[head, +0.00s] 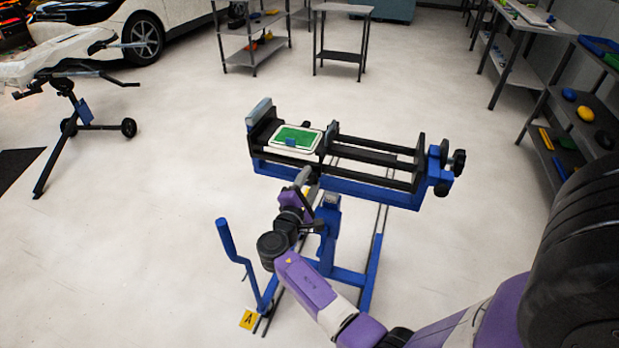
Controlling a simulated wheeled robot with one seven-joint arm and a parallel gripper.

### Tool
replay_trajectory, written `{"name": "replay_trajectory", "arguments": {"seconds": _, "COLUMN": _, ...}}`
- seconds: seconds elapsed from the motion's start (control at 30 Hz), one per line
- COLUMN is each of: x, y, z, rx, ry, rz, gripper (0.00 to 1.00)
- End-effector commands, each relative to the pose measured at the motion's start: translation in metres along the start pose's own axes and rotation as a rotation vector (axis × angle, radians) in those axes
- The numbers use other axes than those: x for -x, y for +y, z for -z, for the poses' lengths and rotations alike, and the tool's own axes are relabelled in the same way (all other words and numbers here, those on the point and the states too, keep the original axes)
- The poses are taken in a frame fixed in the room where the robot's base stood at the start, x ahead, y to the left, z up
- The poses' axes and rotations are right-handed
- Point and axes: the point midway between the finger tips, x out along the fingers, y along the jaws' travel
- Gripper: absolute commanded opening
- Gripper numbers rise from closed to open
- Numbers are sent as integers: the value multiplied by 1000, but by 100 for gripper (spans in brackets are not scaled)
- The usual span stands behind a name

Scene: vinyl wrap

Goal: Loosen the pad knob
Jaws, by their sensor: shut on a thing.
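A blue and black stand (340,183) with a long clamp bed stands in the middle of the floor. A white pad with a green top (297,138) lies on the left part of the bed, with a small blue piece at its front edge. My gripper (309,181) is at the front side of the bed, just below the pad. It is shut on a small part there, which appears to be the pad knob; the fingers and wrist mostly hide it. Black knobs (457,162) stick out at the right end of the bed, apart from my gripper.
A blue crank-like handle (236,254) rises left of my wrist, near a yellow tag (249,319) marked A. Shelves (567,110) line the right side. A wheeled stand (82,117) and a white car (150,30) are at upper left. Floor left of the stand is clear.

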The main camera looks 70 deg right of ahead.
Motion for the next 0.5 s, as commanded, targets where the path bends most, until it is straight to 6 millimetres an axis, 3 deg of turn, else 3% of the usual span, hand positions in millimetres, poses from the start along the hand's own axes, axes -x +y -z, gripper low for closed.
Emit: {"name": "replay_trajectory", "arguments": {"seconds": 0.5, "x": 1, "y": 2, "z": 0, "rx": 495, "ry": 4, "rz": 0, "gripper": 3}}
